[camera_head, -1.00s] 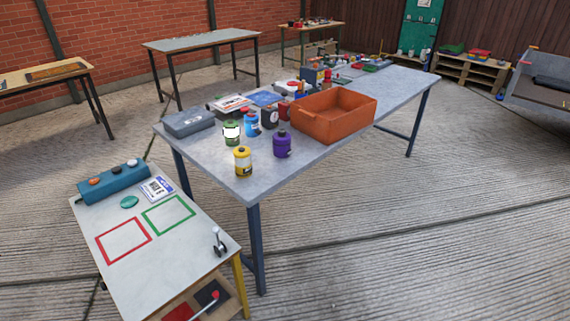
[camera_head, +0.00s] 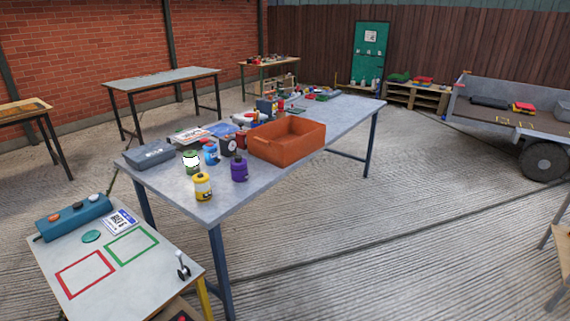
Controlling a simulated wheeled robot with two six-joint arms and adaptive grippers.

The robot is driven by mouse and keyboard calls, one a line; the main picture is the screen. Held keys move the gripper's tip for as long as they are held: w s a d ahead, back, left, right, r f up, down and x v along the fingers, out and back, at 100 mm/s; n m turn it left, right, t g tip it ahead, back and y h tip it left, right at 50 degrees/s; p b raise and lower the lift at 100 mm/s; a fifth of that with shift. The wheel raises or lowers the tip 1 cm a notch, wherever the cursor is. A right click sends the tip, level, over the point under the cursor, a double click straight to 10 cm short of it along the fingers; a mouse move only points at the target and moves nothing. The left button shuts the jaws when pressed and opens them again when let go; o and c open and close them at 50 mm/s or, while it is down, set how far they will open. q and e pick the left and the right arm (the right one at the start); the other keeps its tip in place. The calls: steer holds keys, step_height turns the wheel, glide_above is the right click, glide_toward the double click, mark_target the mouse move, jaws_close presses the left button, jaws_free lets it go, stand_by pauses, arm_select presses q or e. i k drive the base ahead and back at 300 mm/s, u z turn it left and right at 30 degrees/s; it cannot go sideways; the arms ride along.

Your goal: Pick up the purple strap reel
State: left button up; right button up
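The purple strap reel (camera_head: 239,169) stands upright on the long grey table (camera_head: 300,152), near its front edge. It is a short purple cylinder with a dark top. A yellow reel (camera_head: 203,187) stands to its left and nearer the table's near corner. An orange bin (camera_head: 288,143) is just behind it to the right. Neither of my grippers shows in the head view.
A grey case (camera_head: 150,154) lies at the table's left end. A low table (camera_head: 95,262) with red and green outlined squares stands at front left. Open floor lies to the right.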

mark_target(239, 170)
steer(key=z, duration=0.7)
steer(key=i, duration=0.95)
steer(key=z, duration=0.6)
steer(key=i, duration=1.15)
steer(key=u, duration=0.4)
steer(key=i, duration=0.9)
steer(key=u, duration=1.35)
steer(key=i, duration=0.65)
steer(key=u, duration=0.65)
